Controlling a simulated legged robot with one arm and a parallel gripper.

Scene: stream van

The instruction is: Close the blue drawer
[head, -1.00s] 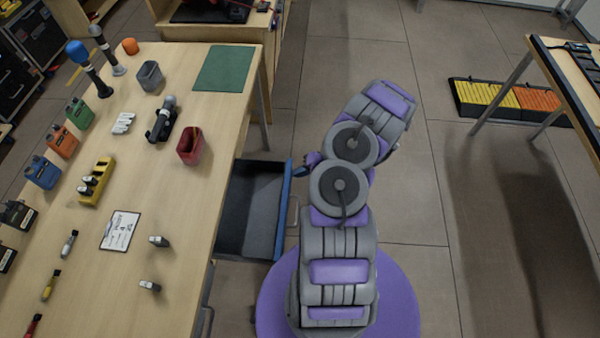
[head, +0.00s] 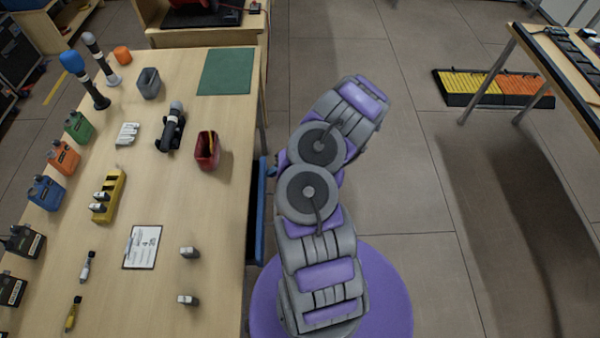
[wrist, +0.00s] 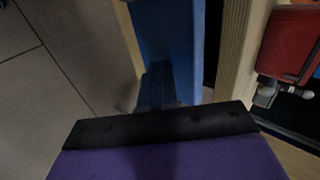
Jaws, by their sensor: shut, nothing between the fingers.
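The blue drawer (head: 256,225) shows in the head view as a narrow blue strip along the right edge of the workbench. In the head view my arm mostly hides the gripper.
The workbench (head: 205,270) holds a red bin (head: 207,150), a green mat (head: 226,71), a clipboard (head: 142,246) and several bottles and tools. A second table (head: 575,75) stands at the right, near a yellow and orange floor tray (head: 480,86). The floor between is clear.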

